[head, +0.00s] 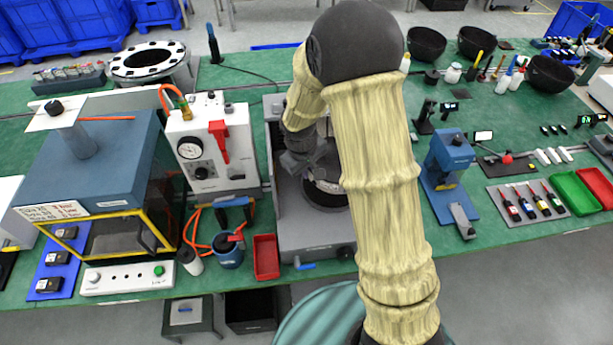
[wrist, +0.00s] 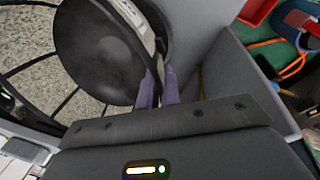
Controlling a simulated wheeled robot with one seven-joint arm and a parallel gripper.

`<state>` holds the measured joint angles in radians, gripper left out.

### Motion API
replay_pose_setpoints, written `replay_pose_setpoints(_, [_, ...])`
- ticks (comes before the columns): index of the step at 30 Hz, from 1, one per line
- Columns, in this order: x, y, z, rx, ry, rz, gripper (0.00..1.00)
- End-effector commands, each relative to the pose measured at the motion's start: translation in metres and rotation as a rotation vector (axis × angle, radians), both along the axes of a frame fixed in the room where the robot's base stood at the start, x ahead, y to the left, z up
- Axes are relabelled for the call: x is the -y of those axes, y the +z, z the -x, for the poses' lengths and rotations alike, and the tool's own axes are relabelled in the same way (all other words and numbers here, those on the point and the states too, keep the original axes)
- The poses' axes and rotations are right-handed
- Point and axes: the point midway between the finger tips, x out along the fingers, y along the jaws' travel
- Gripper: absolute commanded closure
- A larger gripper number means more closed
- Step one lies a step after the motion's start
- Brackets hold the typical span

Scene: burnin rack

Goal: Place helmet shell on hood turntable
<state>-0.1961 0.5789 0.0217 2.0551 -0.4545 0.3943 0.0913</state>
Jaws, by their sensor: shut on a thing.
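The helmet shell (wrist: 105,55) is a dark round bowl at the upper left of the wrist view. My gripper (wrist: 160,88) is shut on its rim, with the purple-grey fingers at the edge. In the head view my gripper (head: 304,168) is inside the grey open-front hood (head: 315,240), largely hidden by my arm. A dark round form (head: 326,192) shows beside it; I cannot tell shell from turntable there. In the wrist view a thin black ring with spokes over a speckled surface (wrist: 60,95) lies behind the shell. I cannot tell whether the shell touches anything below.
A white gauge unit (head: 205,150) stands left of the hood, with a red bin (head: 266,257) in front. A blue press (head: 447,160) stands to the right. Several more dark bowls sit at the back right, including one bowl (head: 427,43). The hood walls are close around my gripper.

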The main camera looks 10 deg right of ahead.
Motion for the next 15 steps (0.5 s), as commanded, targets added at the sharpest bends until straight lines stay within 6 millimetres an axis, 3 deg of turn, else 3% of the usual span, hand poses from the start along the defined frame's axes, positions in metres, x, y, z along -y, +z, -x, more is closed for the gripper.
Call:
replay_pose_setpoints(5, [0.0,-0.016,0.0,0.0,0.0,0.0,1.0])
replay_pose_setpoints(15, [0.0,-0.019,0.001,0.0,-0.001,0.0,1.0])
